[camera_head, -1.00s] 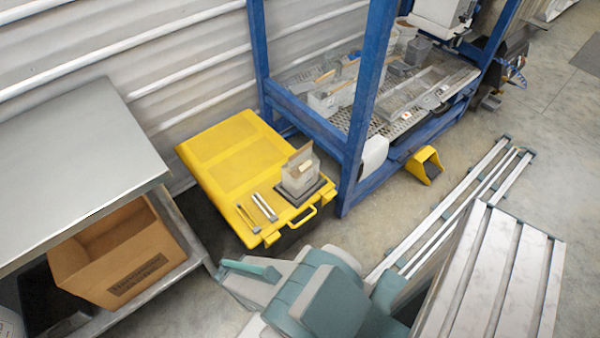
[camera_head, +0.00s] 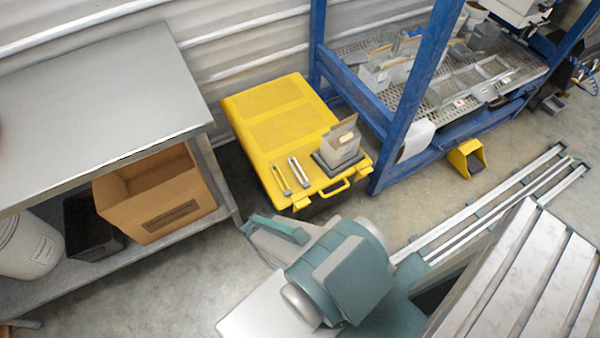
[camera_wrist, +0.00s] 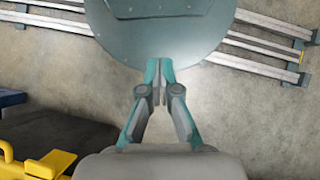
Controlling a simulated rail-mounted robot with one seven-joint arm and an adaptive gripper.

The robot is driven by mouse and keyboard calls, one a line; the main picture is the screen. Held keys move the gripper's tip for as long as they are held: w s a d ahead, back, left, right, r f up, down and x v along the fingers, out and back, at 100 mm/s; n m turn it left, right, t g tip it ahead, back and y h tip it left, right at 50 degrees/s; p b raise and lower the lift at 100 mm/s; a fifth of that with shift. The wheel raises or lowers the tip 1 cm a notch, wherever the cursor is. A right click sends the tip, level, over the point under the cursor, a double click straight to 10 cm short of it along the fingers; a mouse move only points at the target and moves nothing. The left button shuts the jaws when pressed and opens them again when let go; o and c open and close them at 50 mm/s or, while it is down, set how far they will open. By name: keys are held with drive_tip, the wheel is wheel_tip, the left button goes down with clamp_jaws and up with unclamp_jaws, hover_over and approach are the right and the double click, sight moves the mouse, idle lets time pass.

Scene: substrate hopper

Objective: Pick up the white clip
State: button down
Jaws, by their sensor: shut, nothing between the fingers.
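I cannot make out a white clip for certain in either view. A yellow case (camera_head: 262,104) lies on the floor in the head view. On its lid are two slim metal tools (camera_head: 299,172) side by side, and an open-topped box (camera_head: 341,150) on a dark scale-like base (camera_head: 330,166). My gripper (camera_wrist: 160,88) is in the wrist view, its fingertips together and empty over bare floor. A corner of the yellow case (camera_wrist: 45,166) shows at the lower left there. The gripper's distance from the case is unclear.
A grey-topped table (camera_head: 100,95) stands left; its lower shelf holds a cardboard box (camera_head: 160,222), black bin (camera_head: 90,225) and white bucket (camera_head: 25,245). A blue frame (camera_head: 405,120) with a cluttered mesh shelf stands right, a yellow pedal (camera_head: 467,155) beside it. Metal rails (camera_head: 480,210) lie lower right.

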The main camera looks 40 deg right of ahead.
drive_tip(key=c, duration=0.7)
unclamp_jaws()
